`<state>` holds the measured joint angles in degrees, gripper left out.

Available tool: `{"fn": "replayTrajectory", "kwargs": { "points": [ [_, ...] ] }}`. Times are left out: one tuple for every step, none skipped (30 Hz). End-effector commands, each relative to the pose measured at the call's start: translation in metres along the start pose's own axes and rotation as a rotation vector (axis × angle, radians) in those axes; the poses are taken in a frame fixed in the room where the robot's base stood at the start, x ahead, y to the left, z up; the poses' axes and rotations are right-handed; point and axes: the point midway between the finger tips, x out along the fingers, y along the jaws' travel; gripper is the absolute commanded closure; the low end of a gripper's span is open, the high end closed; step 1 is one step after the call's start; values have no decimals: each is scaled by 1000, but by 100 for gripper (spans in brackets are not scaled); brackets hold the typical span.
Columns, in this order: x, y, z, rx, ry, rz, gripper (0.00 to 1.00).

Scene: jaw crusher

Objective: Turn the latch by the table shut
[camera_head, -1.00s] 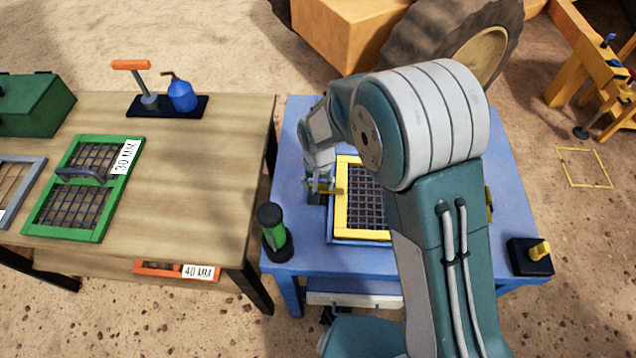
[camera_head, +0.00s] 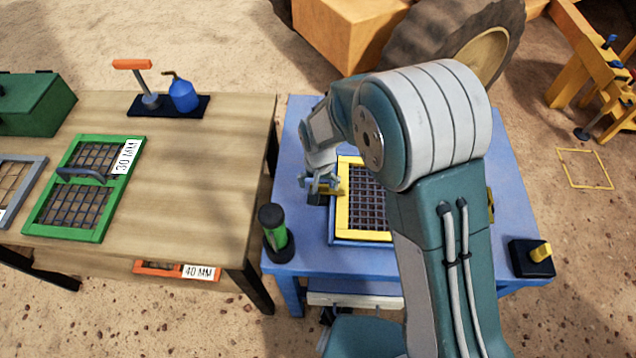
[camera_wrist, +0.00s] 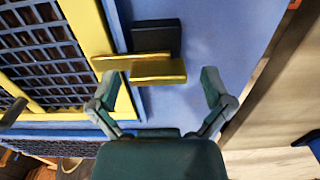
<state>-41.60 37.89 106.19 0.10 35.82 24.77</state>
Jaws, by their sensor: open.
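The latch by the table is a yellow bar (camera_wrist: 155,69) on a black base (camera_wrist: 155,37), at the left edge of the yellow-framed screen (camera_wrist: 90,28). In the wrist view the bar lies crosswise, its left end reaching over the frame. In the head view the latch (camera_head: 326,188) is partly hidden by my gripper (camera_head: 319,181). In the wrist view my gripper (camera_wrist: 158,78) is open, one finger on each side of the bar. The left fingertip is close to the bar's left part; I cannot tell whether it touches. The right fingertip is clear of it.
The blue bench (camera_head: 300,257) carries a green-and-black cylinder (camera_head: 275,235) near its left edge and a black box with a yellow knob (camera_head: 532,257) at right. The wooden table (camera_head: 200,190) stands left across a narrow gap. My arm hides the screen's right part.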

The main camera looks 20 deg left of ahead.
Motion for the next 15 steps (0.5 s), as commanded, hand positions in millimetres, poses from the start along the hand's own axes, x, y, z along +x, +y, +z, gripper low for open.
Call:
{"fn": "replayTrajectory", "kwargs": {
  "points": [
    [0,0,0,0,0,0,0],
    [-1,0,0,0,0,0,0],
    [-2,0,0,0,1,0,0],
    [-4,0,0,0,1,-1,0],
    [-8,0,0,0,1,-1,0],
    [-13,0,-1,0,3,-1,0],
    [-17,0,-1,0,4,-2,0],
    [-22,0,-1,0,3,-1,0],
    [-31,-1,-1,0,4,-2,0],
    [-37,-1,-1,0,4,-2,0],
    [-44,-1,-1,0,4,-1,0],
    [-52,-1,-2,0,4,-2,0],
    [-58,-1,-1,0,3,-1,0],
    [-65,-1,-2,0,4,-2,0],
    [-73,-2,-2,0,4,-1,0]
  ]
}}
